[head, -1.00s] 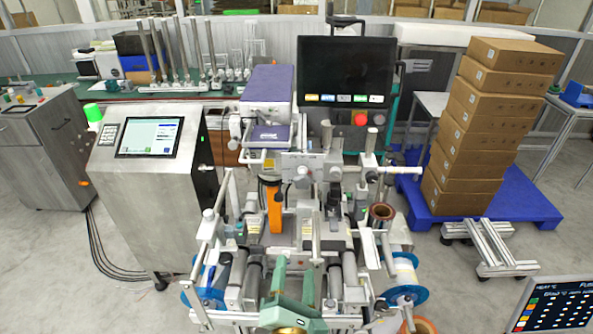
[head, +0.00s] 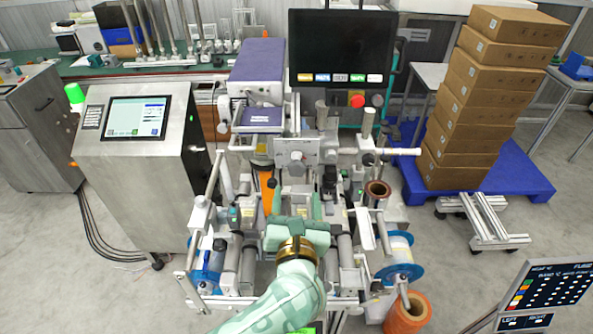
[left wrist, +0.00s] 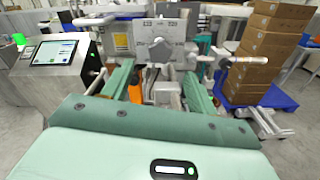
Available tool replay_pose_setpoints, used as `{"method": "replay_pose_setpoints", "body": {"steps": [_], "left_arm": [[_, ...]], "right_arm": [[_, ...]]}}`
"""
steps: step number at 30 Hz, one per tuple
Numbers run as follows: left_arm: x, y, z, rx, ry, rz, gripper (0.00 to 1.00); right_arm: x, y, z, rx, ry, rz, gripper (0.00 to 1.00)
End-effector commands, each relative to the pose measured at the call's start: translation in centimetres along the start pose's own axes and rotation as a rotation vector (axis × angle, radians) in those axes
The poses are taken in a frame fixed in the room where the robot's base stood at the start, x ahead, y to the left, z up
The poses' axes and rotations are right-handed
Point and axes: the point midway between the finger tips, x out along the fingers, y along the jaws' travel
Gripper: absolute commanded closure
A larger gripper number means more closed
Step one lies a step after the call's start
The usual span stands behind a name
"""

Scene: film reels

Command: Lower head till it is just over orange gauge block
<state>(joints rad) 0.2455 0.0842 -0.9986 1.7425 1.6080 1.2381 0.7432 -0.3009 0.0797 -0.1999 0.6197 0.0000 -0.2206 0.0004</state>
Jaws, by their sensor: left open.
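The machine's head (head: 296,152), a grey plate with a round knob, stands over the middle of the machine; it also shows in the left wrist view (left wrist: 160,50). The orange gauge block (head: 266,190) is below and left of the knob, partly hidden; its orange side shows in the left wrist view (left wrist: 135,90). I cannot tell the gap between head and block. My left gripper (head: 300,208) is open and empty in front of the head. Its two green fingers (left wrist: 160,74) point toward the head, with the knob seen between them, apart from it. My right gripper is out of view.
Rods and rollers surround the gripper closely, with a horizontal bar (head: 402,152) at right. A blue-flanged reel (head: 399,271) and an orange roll (head: 407,313) sit at front right. A steel console (head: 140,175) stands left, and stacked cartons (head: 480,110) right.

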Motion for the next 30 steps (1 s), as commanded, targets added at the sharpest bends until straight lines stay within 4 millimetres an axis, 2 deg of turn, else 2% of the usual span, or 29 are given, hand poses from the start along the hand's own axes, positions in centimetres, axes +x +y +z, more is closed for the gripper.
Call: {"method": "replay_pose_setpoints", "body": {"steps": [1,6,12,17,24,29,30], "left_arm": [[1.4,0.0,-0.2,0.001,-0.004,0.002,0.42],[5.4,-0.1,-0.3,0.003,-0.003,0.002,0.42],[8.3,-0.1,-0.2,0.002,-0.002,0.0,0.42],[9.1,0.0,-0.1,0.001,-0.001,0.0,0.42],[9.2,0.0,0.0,0.001,0.0,0.0,0.42],[9.2,0.0,0.0,0.001,0.0,0.0,0.86],[9.2,0.0,0.0,0.001,0.0,0.0,0.86]], "right_arm": [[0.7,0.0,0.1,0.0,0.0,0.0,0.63],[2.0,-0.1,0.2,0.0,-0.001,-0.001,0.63],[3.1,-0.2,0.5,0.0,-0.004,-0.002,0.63],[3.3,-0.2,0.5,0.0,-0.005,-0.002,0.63],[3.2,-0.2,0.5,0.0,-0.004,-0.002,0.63],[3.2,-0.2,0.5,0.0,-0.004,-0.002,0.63],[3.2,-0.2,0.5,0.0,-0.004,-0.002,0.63]]}}
